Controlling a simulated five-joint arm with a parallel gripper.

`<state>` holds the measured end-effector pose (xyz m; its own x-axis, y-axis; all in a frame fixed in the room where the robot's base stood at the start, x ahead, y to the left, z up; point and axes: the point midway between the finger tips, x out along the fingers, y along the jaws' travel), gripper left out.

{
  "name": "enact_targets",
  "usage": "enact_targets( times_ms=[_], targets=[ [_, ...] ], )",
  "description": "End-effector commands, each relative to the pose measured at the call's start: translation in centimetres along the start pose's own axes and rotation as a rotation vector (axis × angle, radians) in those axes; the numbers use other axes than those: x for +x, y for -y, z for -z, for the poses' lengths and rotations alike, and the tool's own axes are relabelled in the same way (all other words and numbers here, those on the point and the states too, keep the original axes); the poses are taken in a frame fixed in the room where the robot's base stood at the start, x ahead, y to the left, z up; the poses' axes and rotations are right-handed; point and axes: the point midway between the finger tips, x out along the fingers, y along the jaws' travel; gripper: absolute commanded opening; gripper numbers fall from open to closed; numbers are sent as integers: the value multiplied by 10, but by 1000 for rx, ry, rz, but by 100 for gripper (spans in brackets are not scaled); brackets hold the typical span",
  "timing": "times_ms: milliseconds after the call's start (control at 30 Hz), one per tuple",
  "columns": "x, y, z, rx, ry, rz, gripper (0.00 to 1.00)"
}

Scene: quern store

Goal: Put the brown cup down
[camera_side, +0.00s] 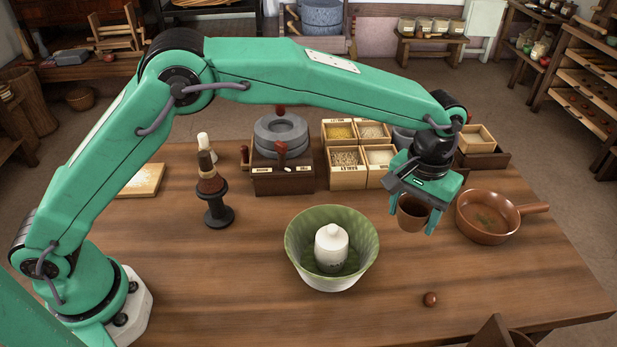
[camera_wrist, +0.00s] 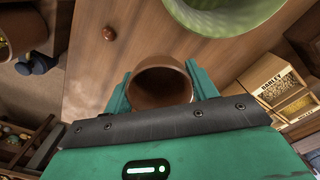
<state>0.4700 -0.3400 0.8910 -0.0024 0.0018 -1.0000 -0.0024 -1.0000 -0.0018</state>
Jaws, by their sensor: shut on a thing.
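The brown cup (camera_side: 412,214) is between the two green fingers of my gripper (camera_side: 413,217), right of centre over the wooden table. My gripper is shut on it, with one finger on each side. The cup looks upright in the side view. In the wrist view its open mouth (camera_wrist: 160,84) faces the camera and looks empty. I cannot tell whether its base touches the table or hangs a little above it. My gripper also shows in the wrist view (camera_wrist: 158,92).
A brown pan (camera_side: 488,219) stands just right of the cup. A green bowl (camera_side: 363,243) holding a white jar (camera_side: 331,247) is to the left. Grain boxes (camera_side: 347,168) stand behind. A small brown ball (camera_side: 430,299) lies in front. The table's front right is mostly clear.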

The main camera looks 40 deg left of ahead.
Motion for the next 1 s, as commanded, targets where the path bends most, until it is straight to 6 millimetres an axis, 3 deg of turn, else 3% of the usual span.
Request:
enact_targets(
  times_ms=[133,667,1000],
  targets=[
    [4,-2,12,-3,-1,0,34],
    [12,4,27,-5,1,0,34],
    [43,32,70,-6,0,0,34]
  ],
)
